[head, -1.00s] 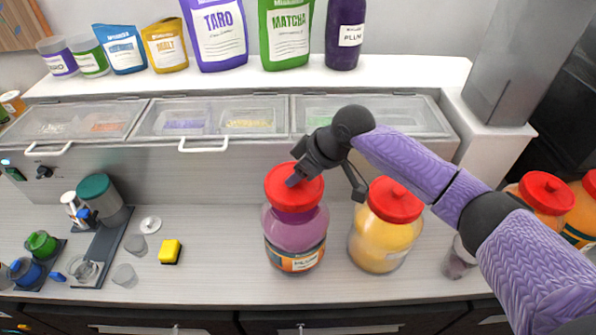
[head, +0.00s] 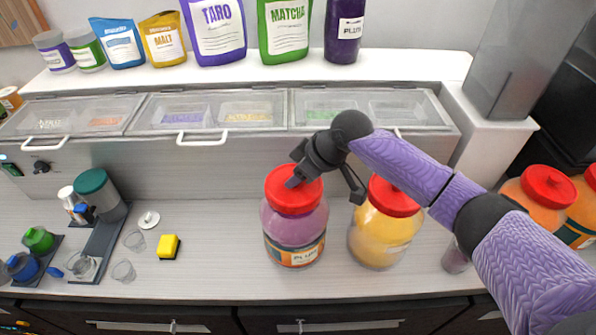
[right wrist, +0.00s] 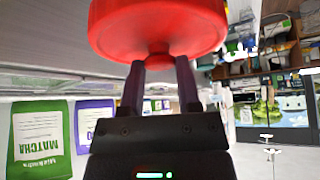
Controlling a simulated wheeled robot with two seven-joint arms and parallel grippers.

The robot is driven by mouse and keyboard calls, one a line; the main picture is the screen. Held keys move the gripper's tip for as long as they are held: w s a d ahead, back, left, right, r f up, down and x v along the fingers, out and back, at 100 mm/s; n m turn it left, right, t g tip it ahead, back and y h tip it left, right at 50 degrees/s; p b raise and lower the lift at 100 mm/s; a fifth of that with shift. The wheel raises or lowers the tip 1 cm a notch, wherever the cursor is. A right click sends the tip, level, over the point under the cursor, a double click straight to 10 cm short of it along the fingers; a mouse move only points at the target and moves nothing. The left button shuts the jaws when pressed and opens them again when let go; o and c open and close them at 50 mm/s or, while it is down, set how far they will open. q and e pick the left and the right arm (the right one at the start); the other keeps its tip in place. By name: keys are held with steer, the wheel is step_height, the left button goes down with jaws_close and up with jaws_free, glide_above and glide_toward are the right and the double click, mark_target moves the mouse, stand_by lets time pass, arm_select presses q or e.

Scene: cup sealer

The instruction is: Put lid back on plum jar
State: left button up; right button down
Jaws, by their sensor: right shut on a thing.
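The plum jar (head: 294,228) stands upright on the counter, purple inside, with an orange-and-blue label. Its red lid (head: 291,190) sits on the jar's mouth and looks level; whether it is fully seated I cannot tell. My right gripper (head: 297,180) reaches in from the right and is shut on the lid's knob. In the right wrist view the two fingers (right wrist: 160,85) pinch the knob under the red lid (right wrist: 158,28). My left gripper is not in view.
A yellow jar with a red lid (head: 385,236) stands close to the right of the plum jar, under my right arm. A yellow sponge (head: 168,246) and small clear cups lie to the left. Lidded topping bins (head: 210,114) run behind.

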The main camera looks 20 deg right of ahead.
stand_by(0.7)
steer(key=shift+p, duration=0.35)
steer(key=shift+f+p, duration=0.15)
steer(key=shift+p, duration=0.25)
stand_by(0.6)
jaws_free()
stand_by(0.6)
step_height(320, 180, up, 7)
steer(key=p, duration=0.7)
